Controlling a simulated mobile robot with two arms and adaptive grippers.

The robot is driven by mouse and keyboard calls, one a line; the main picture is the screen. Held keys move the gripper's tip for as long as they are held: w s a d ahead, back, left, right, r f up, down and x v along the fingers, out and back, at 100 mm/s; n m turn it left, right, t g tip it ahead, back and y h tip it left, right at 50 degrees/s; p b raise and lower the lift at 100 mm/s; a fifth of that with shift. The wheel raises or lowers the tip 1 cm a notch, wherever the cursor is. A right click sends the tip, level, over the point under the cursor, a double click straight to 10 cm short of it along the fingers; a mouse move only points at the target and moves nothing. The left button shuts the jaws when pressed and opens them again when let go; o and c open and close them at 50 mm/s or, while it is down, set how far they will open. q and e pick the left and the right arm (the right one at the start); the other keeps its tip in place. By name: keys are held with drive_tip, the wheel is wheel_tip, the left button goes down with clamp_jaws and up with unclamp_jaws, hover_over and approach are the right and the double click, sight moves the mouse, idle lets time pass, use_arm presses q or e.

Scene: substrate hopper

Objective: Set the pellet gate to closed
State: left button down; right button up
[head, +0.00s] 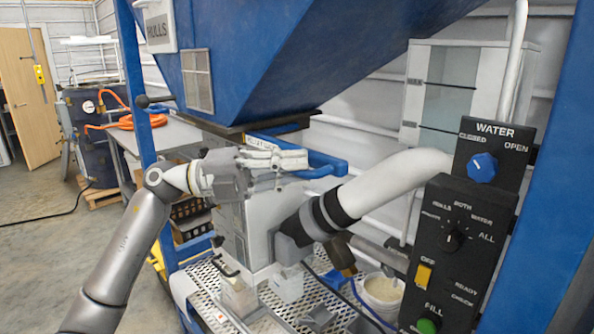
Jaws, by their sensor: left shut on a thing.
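The gate's blue handle (328,167) sticks out under the blue hopper (275,70), above the grey metal box (232,232). My left gripper (300,160) reaches in from the left and is shut on this blue handle. Its fingers hide part of the handle. A small white label behind the gripper is partly covered, so I cannot read it fully. I cannot tell the gate's exact position from this view. My right gripper is not in view.
A black panel with a blue WATER knob (482,167) stands at the right, above a selector panel (457,240) with an orange switch and a green button. A thick white hose (395,182) runs from the box. A white bucket (382,292) stands below. Blue posts flank the machine.

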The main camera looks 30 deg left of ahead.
use_arm(q)
drive_tip(key=c, duration=1.5)
unclamp_jaws()
drive_tip(key=shift+a, duration=0.3)
drive_tip(key=shift+o, duration=0.2)
drive_tip(key=v, duration=1.2)
drive_tip(key=shift+w+d+f, duration=0.1)
